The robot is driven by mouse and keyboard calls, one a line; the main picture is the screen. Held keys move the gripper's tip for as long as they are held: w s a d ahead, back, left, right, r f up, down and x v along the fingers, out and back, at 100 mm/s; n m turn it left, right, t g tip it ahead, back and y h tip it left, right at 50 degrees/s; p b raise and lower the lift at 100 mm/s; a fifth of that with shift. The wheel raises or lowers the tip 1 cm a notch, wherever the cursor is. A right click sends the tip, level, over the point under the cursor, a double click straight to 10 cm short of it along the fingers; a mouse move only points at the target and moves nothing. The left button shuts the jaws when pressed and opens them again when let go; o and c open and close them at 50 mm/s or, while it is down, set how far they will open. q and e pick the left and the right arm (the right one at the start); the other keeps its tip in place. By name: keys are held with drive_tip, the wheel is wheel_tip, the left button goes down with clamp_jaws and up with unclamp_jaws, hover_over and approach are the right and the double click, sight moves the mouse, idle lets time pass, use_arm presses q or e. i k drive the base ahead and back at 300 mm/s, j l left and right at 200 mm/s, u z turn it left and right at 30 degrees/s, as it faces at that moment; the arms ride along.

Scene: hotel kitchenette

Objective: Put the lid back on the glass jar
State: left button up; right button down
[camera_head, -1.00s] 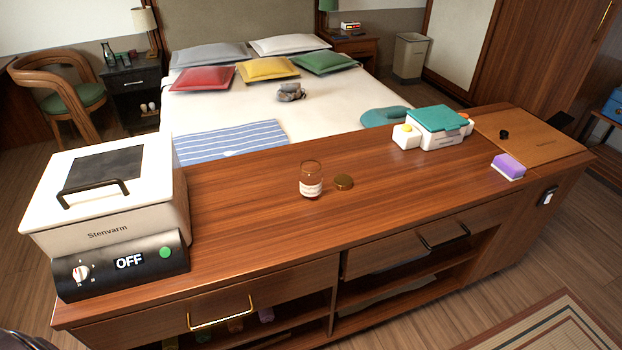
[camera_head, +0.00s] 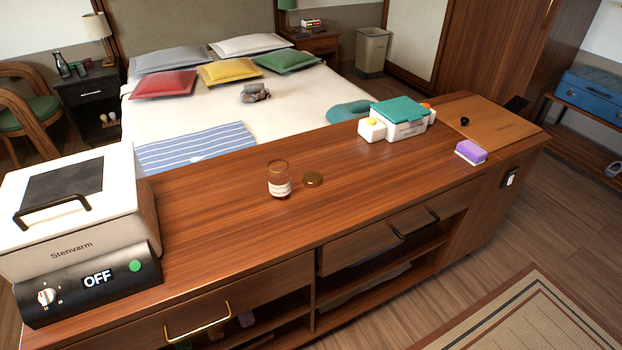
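A small glass jar (camera_head: 279,180) with a white label stands upright on the wooden counter (camera_head: 230,225). Its top is uncovered and something reddish-brown shows inside it. A round gold-brown lid (camera_head: 313,179) lies on the counter just to the right of the jar, apart from it. Neither of my grippers shows in the head view.
A white Stenvarm cooker (camera_head: 75,215) reading OFF stands at the counter's left end. A teal-lidded box (camera_head: 403,118) and a purple sponge (camera_head: 470,152) are toward the right. The counter around jar and lid is clear. A bed (camera_head: 230,105) is behind.

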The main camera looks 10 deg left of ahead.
sight(279, 170)
drive_tip(key=i+l+u, duration=0.1)
drive_tip(key=u, duration=0.6)
drive_tip(key=i+l+u, duration=0.15)
drive_tip(key=l+u, duration=0.2)
drive_tip(key=l, duration=0.55)
drive_tip(key=l+u, duration=0.35)
drive_tip(key=l, duration=1.3)
drive_tip(key=i, duration=0.05)
